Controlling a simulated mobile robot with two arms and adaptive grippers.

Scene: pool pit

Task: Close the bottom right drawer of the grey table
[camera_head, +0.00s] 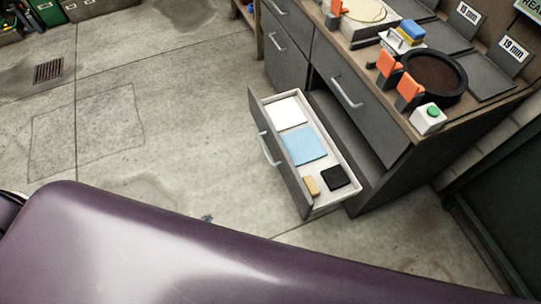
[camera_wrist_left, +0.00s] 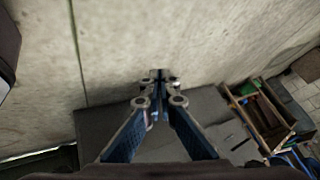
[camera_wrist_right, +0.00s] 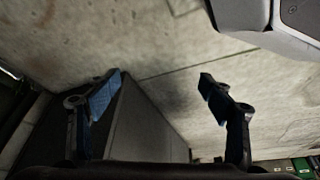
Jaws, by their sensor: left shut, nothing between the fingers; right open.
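The grey table (camera_head: 405,178) stands at the right in the head view. Its bottom right drawer (camera_head: 287,170) is pulled far out, with a pale handle (camera_head: 268,150) on its front. Inside lie a white sheet (camera_head: 287,112), a blue sheet (camera_head: 305,146), a tan block (camera_head: 311,186) and a black square (camera_head: 335,178). My left gripper (camera_wrist_left: 159,76) is shut and empty in its wrist view. A small dark tip of it (camera_head: 207,218) seems to show in the head view, on the near side of the drawer, apart from it. My right gripper (camera_wrist_right: 160,82) is open and empty.
The drawer (camera_head: 347,92) above it looks shut. The tabletop bears a black round tray (camera_head: 462,75), orange clamps (camera_head: 411,90) and a green-button box (camera_head: 428,119). The concrete floor (camera_head: 180,120) left of the drawer is clear. A wooden crate (camera_wrist_left: 262,115) shows in the left wrist view.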

